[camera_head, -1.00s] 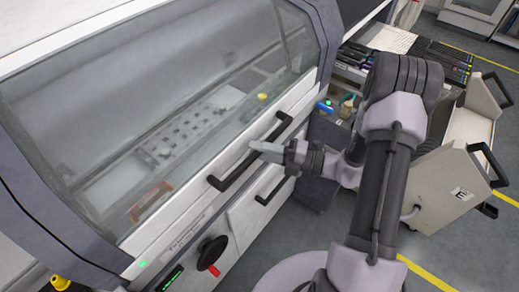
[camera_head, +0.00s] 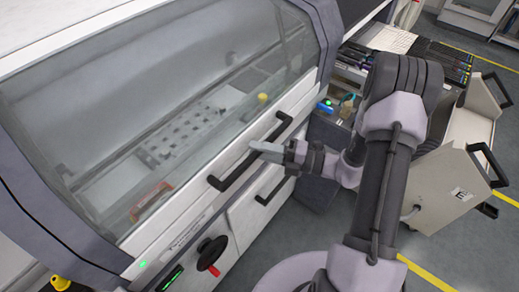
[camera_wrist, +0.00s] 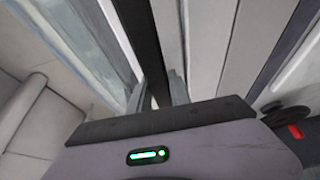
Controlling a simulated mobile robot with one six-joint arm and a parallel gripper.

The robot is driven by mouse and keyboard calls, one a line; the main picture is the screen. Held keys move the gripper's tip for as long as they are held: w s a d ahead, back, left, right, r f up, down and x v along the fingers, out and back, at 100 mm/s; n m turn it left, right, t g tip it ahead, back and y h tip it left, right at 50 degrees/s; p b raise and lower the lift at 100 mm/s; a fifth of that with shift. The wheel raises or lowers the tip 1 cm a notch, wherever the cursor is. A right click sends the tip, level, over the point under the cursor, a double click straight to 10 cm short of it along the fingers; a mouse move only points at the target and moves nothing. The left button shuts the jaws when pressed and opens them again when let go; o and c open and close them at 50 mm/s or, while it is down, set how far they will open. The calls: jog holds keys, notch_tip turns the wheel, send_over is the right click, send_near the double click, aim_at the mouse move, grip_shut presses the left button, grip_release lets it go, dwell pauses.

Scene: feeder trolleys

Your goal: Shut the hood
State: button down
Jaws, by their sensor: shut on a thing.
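The hood (camera_head: 150,110) is a large grey-framed cover with a clear window on the white machine at left in the head view. It lies down over the machine, its lower edge along the front panel; I cannot tell whether a small gap is left. Its black bar handle (camera_head: 236,168) runs slantwise along that lower edge. My gripper (camera_head: 262,147) is at the middle of this handle. In the wrist view, the dark handle bar (camera_wrist: 143,45) runs between the two fingers of my gripper (camera_wrist: 157,92), which is shut on it.
A second black handle (camera_head: 270,190) sits on the front panel below, close under my gripper. A black knob with a red mark (camera_head: 212,252) is at the lower front. A white trolley (camera_head: 452,190) stands at right, beside my arm.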

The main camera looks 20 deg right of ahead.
jog(key=shift+r, duration=0.1)
dwell(0.3)
jog(key=s+d+r+p, duration=0.2)
jog(key=s+r+p, duration=0.1)
jog(key=r+p, duration=0.4)
jog(key=shift+d+r+h+p, duration=0.2)
jog(key=shift+h+p, duration=0.2)
jog(key=shift+p, duration=0.55)
jog(key=shift+s+f, duration=0.1)
jog(key=c, duration=1.2)
grip_release()
jog(key=shift+d, duration=0.1)
jog(key=p+v, duration=0.1)
jog(key=v, duration=1.6)
jog(key=shift+p, duration=0.4)
jog(key=shift+d, duration=0.1)
